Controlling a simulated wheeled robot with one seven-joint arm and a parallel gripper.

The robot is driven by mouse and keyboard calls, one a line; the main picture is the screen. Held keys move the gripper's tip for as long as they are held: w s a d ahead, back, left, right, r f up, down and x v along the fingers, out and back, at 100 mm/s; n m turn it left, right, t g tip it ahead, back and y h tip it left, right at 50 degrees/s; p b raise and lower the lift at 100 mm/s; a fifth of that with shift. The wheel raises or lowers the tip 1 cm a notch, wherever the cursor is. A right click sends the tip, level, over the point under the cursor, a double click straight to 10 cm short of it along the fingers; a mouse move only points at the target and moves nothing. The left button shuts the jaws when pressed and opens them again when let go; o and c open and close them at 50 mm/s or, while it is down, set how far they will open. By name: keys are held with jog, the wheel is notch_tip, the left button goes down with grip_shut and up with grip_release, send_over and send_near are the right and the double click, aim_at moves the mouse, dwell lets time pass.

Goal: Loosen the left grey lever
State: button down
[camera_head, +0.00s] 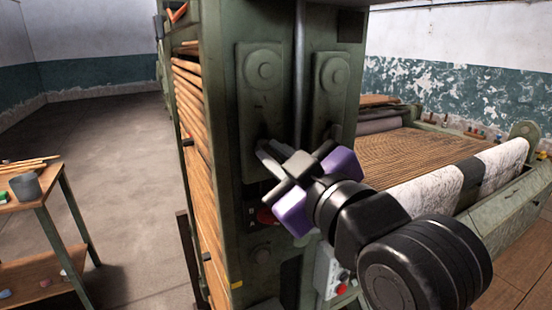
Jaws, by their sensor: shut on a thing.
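The left grey lever (268,154) sits low on the left grey-green plate (256,100) on the front of the green machine. Its upper end shows, and the rest is hidden behind my gripper. My gripper (285,171), with dark fingers and purple sides, reaches in from the lower right and is shut on this lever. A second lever (331,134), on the right plate (331,85), stands just above and right of my gripper. It is partly hidden.
A control box with red buttons (332,272) is below my gripper. A wooden slatted bed with a white-covered roller (498,165) lies to the right. A small table (22,198) with a grey cup (25,186) stands at the left. The floor between is clear.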

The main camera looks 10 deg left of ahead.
jog(key=n+b, duration=0.2)
jog(key=n, duration=0.3)
jog(key=shift+a+f+n, duration=0.1)
jog(key=shift+f+n, duration=0.05)
jog(key=shift+n, duration=0.55)
jog(key=c, duration=1.5)
grip_release()
jog(key=shift+o, duration=0.2)
jog(key=shift+s, duration=0.15)
jog(key=b+v, duration=0.1)
jog(key=v, duration=0.6)
jog(key=shift+s+d, duration=0.2)
jog(key=shift+s, duration=0.05)
